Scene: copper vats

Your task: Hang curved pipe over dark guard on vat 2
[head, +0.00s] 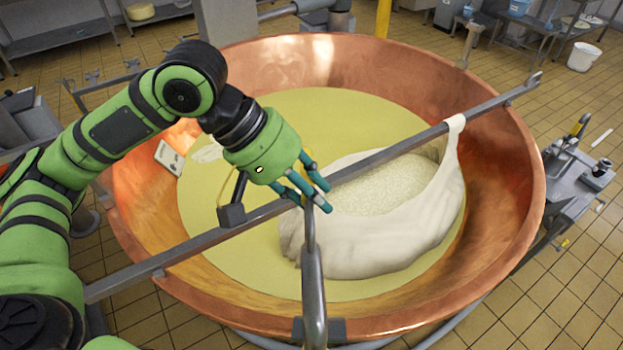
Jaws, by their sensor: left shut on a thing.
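The copper vat (450,75) fills the middle of the head view, with yellowish liquid (330,108) inside. My left gripper (312,193) is over the vat, shut on the upper end of the grey curved pipe (313,275). The pipe runs from the fingers down toward me, across the near rim. A dark piece (336,328), seemingly the guard, sits at the near rim around the pipe's lower part. The pipe passes in front of it; I cannot tell whether they touch. The fingers hide the pipe's tip. My right gripper is out of view.
A long metal bar (405,146) lies across the vat, right behind the pipe. A white cloth (385,240) with curd hangs from it. A dark block (232,214) with a handle sits on the bar. Grey equipment (578,180) stands at right, a white bucket (583,57) beyond.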

